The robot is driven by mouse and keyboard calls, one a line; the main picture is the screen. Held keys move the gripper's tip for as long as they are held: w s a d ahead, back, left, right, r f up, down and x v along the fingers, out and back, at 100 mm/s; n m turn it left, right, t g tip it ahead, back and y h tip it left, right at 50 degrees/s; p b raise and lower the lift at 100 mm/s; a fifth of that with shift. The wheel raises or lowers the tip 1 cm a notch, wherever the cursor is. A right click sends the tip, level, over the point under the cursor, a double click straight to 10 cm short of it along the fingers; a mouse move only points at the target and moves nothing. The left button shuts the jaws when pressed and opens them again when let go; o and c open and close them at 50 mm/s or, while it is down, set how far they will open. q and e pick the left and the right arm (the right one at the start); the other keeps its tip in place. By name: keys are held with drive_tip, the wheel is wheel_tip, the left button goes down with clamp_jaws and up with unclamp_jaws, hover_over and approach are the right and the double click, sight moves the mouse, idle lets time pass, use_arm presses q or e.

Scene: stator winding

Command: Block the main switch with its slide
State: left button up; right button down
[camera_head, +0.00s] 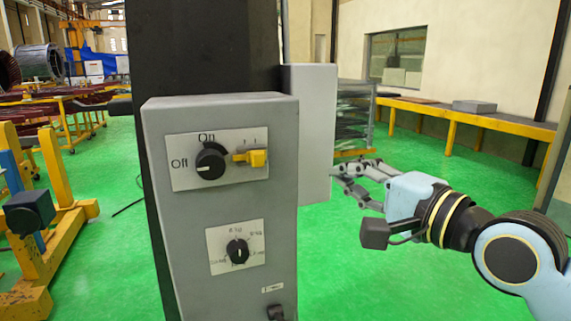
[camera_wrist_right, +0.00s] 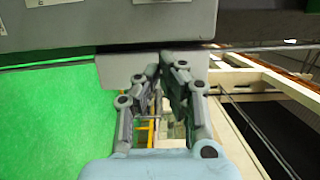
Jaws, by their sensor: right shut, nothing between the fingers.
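The main switch (camera_head: 210,162) is a black round knob on a white plate marked Off and On, on the front of a grey control box. Its yellow slide (camera_head: 251,157) sits just right of the knob on the same plate; I cannot tell whether it touches the knob. My right gripper (camera_head: 338,172) is to the right of the box, apart from the switch and slide. It is shut and empty, and its fingertips (camera_wrist_right: 165,62) meet in the right wrist view. My left gripper is not in view.
The grey control box (camera_head: 190,240) carries a second, smaller knob (camera_head: 237,251) lower down. A grey panel (camera_head: 318,125) stands behind its right side, near my right fingertips. Yellow frames (camera_head: 50,200) stand at left. A bench (camera_head: 480,118) runs along the back wall. Green floor is open at right.

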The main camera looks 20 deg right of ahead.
sight(251, 159)
drive_tip(key=x, duration=1)
drive_tip(key=a, duration=0.3)
drive_tip(key=shift+s+a+p, duration=0.1)
drive_tip(key=shift+a+p, duration=0.05)
drive_tip(key=shift+p, duration=0.15)
drive_tip(key=shift+a, duration=0.4)
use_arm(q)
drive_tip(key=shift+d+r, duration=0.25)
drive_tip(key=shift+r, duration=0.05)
